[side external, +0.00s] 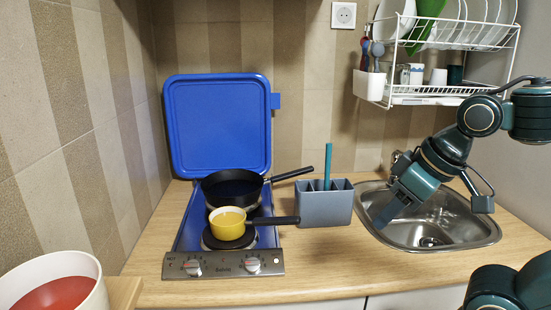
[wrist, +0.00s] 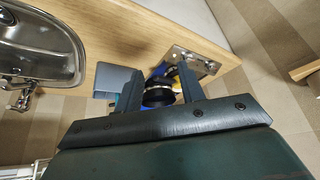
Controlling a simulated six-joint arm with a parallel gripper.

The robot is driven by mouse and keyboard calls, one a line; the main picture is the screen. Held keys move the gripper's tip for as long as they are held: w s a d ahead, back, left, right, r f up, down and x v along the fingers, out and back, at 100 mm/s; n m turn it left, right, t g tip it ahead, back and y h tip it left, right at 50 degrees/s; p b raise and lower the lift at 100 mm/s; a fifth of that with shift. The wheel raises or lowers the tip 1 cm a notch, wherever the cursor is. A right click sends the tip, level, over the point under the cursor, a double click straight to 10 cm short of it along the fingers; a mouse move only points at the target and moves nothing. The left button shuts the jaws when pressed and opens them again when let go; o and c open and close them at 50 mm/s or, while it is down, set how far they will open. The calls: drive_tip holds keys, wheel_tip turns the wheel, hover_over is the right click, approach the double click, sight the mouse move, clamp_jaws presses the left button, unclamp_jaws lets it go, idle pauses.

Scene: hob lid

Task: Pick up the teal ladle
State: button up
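The teal ladle (side external: 328,163) stands upright in the grey-blue utensil holder (side external: 324,208), with only its handle showing above the rim. Its lower part is hidden in the holder. My gripper (side external: 388,212) is over the left part of the sink, to the right of the holder and apart from the ladle. In the wrist view my gripper (wrist: 160,76) has its two fingers wide apart with nothing held between them. The holder also shows in the wrist view (wrist: 113,78), left of the fingers; I cannot make out the ladle clearly there.
A black frying pan (side external: 232,190) and a yellow saucepan (side external: 228,224) stand on the hob (side external: 220,263), handles pointing right. The blue hob lid (side external: 218,125) is raised behind them. The sink (side external: 470,236) is at right, below a white dish rack (side external: 440,95). Counter before the holder is clear.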

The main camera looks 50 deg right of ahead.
drive_tip(key=w+d+r+m+g, duration=0.1)
drive_tip(key=w+d+r+m, duration=0.35)
drive_tip(key=w, duration=0.25)
drive_tip(key=w+d+r+m+g, duration=0.2)
drive_tip(key=w+d+r+m, duration=0.1)
drive_tip(key=w+r+m, duration=0.4)
drive_tip(key=w+d+m, duration=0.2)
drive_tip(key=w+d, duration=0.1)
drive_tip(key=d, duration=0.1)
drive_tip(key=w+d+f+m+g, duration=0.1)
drive_tip(key=w+d+m, duration=0.2)
drive_tip(key=w+d, duration=0.1)
drive_tip(key=w+d+m+g, duration=0.1)
drive_tip(key=w+d+m, duration=0.1)
drive_tip(key=w+d, duration=0.2)
drive_tip(key=shift+d+f+m, duration=0.25)
drive_tip(key=shift+d+m, duration=0.1)
drive_tip(key=shift+d, duration=0.3)
drive_tip(key=shift+w+d+f+g, duration=0.15)
drive_tip(key=shift+d+g, duration=0.15)
drive_tip(key=shift+d, duration=0.05)
drive_tip(key=shift+a+f, duration=0.1)
drive_tip(key=shift+f, duration=4.2)
